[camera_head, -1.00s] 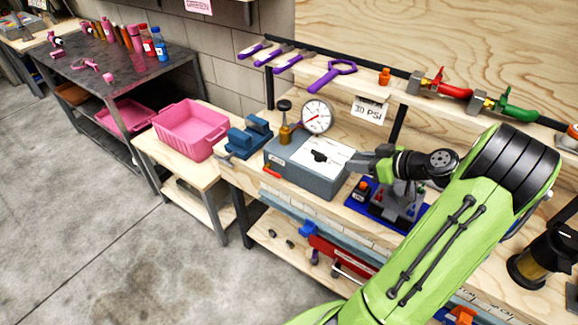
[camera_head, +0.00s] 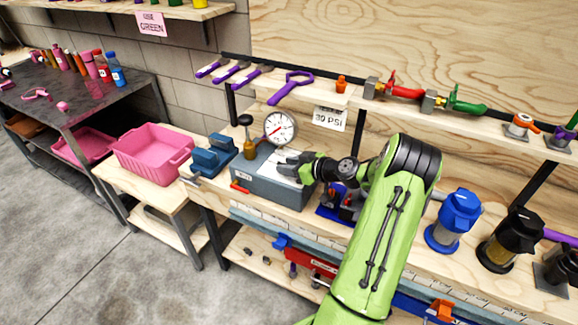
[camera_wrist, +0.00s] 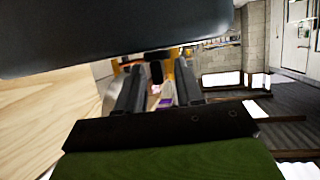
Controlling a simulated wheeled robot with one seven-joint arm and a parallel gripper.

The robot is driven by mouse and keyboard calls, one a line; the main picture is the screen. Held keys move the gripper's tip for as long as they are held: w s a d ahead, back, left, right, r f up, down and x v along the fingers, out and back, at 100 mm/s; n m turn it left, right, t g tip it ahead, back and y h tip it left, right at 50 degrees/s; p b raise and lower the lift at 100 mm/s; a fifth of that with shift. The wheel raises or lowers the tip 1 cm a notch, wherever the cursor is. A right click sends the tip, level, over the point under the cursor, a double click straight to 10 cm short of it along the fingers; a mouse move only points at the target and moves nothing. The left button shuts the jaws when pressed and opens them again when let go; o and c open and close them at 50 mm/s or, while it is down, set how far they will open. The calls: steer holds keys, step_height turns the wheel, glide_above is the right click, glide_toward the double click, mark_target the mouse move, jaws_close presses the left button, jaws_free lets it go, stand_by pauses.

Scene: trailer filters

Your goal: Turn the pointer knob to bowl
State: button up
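The grey box (camera_head: 262,189) with a white top plate (camera_head: 272,162) stands on the bench. The black pointer knob on that plate is now hidden behind my gripper in the head view, and I cannot read any position marks. My gripper (camera_head: 284,165) is over the plate, coming in from the right. In the wrist view its two fingers (camera_wrist: 157,92) stand apart with a gap between them. A small dark shape (camera_wrist: 157,72) shows beyond the gap; I cannot tell whether it is the knob. Contact with the knob cannot be made out.
A dial gauge (camera_head: 280,128) and a brass valve (camera_head: 249,148) stand at the box's back left. A blue vise (camera_head: 212,155) and a pink bin (camera_head: 152,153) are farther left. A blue filter unit (camera_head: 455,220) and a black one (camera_head: 508,238) are at right.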

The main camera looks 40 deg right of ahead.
steer(key=shift+c, duration=0.3)
jaws_close()
steer(key=shift+a+f+m+h+b, duration=0.1)
steer(key=shift+m+h+b, duration=0.3)
steer(key=shift+h+b, duration=0.15)
steer(key=shift+w+a+m+h+b, duration=0.1)
steer(key=shift+m+h+b, duration=0.55)
steer(key=shift+b, duration=0.1)
steer(key=shift+a+m+h+b, duration=0.15)
steer(key=shift+m+h+b, duration=0.55)
steer(key=shift+h, duration=0.2)
steer(key=m+h, duration=0.2)
steer(key=h, duration=0.1)
steer(key=shift+a+m+g+b, duration=0.15)
steer(key=shift+m+g+b, duration=0.2)
steer(key=shift+g, duration=0.05)
steer(key=shift+w+m+g+h, duration=0.1)
steer(key=shift+m+g+h, duration=0.3)
steer(key=shift+m+h, duration=0.45)
steer(key=shift+h, duration=0.25)
